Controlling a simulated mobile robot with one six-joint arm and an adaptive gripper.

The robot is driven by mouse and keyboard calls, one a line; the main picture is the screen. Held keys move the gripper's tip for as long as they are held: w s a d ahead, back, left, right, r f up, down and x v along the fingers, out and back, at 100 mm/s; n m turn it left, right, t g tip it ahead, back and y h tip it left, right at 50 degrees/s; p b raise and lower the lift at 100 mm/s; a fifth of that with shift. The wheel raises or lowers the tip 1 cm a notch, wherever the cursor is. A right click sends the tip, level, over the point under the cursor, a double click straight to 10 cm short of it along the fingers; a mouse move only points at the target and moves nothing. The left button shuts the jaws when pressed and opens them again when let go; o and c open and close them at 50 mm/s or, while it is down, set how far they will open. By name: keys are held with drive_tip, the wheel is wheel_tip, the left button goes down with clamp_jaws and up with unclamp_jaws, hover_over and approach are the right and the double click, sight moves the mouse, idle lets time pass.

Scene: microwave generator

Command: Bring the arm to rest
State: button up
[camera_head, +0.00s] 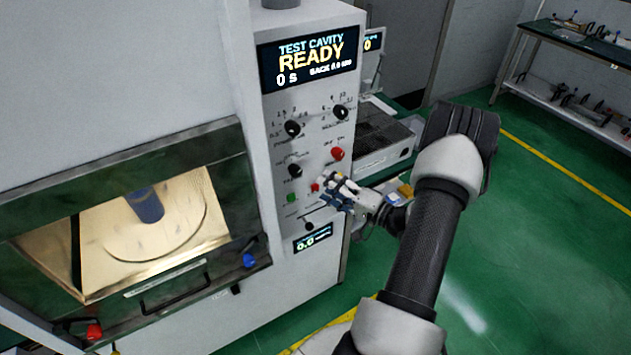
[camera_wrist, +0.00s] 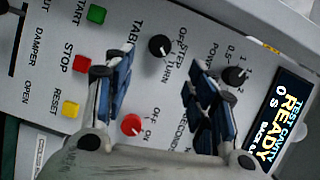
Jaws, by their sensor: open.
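My gripper (camera_head: 338,192) is raised in front of the lower part of the microwave generator's control panel (camera_head: 318,131). In the wrist view my gripper (camera_wrist: 160,95) has its two blue-padded fingers spread apart, with nothing between them. Behind the fingers, the wrist view shows a red on/off knob (camera_wrist: 131,125), a black turntable knob (camera_wrist: 160,46), a green start button (camera_wrist: 97,14), a red stop button (camera_wrist: 82,63) and a yellow reset button (camera_wrist: 71,109). Whether a fingertip touches the panel cannot be told. My arm is bent, reaching in from the lower right.
The panel display (camera_head: 308,62) reads "TEST CAVITY READY, 0 S". The lit cavity with a blue cylinder (camera_head: 146,204) on its round plate is at the left, behind the door window. A workbench (camera_head: 575,40) stands at the back right. Green floor (camera_head: 540,250) at the right is clear.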

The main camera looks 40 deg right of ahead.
drive_tip(key=shift+s+d, duration=0.1)
drive_tip(key=shift+s, duration=0.75)
